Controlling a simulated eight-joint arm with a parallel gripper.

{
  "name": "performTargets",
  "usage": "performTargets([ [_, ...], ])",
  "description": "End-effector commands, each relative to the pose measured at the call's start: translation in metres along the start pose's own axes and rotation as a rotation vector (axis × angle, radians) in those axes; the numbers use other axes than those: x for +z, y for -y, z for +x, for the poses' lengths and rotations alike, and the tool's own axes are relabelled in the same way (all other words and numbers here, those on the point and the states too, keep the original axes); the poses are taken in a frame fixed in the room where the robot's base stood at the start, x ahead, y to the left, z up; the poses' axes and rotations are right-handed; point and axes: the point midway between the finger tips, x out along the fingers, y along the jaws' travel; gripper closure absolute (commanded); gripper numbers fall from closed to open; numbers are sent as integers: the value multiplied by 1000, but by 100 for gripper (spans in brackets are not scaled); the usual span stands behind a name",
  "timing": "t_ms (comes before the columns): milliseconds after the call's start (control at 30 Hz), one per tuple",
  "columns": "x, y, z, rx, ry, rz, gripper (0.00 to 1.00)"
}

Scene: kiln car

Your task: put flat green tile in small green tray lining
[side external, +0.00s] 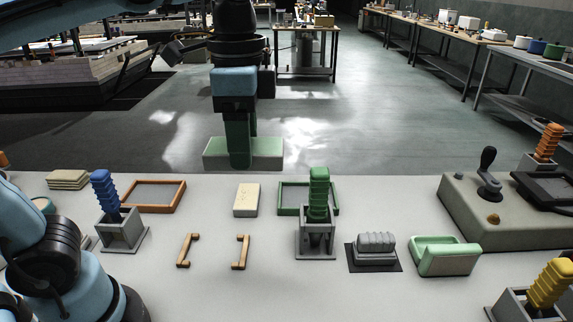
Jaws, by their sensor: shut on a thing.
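My gripper (239,160), with green fingers pointing down, is shut on the flat green tile (268,152). The tile is pale green and is held roughly level. In the picture it shows just above the table's far edge, clear of the table top; its exact height and depth are hard to tell. The small green tray (281,198) is a green frame with a grey lining (293,194). It lies on the table, lower and to the right of my gripper. A green-handled tool in a grey holder stands in front and hides part of the tray and lining.
The green tool (319,185) stands upright in its holder (316,245). A cream block (246,200) lies left of the green tray. An orange-framed tray (180,199) and a blue tool (104,190) stand further left.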

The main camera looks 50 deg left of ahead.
Motion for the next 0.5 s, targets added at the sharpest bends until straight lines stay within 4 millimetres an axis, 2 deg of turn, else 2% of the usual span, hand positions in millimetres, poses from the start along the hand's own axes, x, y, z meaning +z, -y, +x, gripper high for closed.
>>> performTargets([
  [233,-40,50,-15,0,0,-3,83],
  [500,-74,109,-13,0,0,-2,83],
])
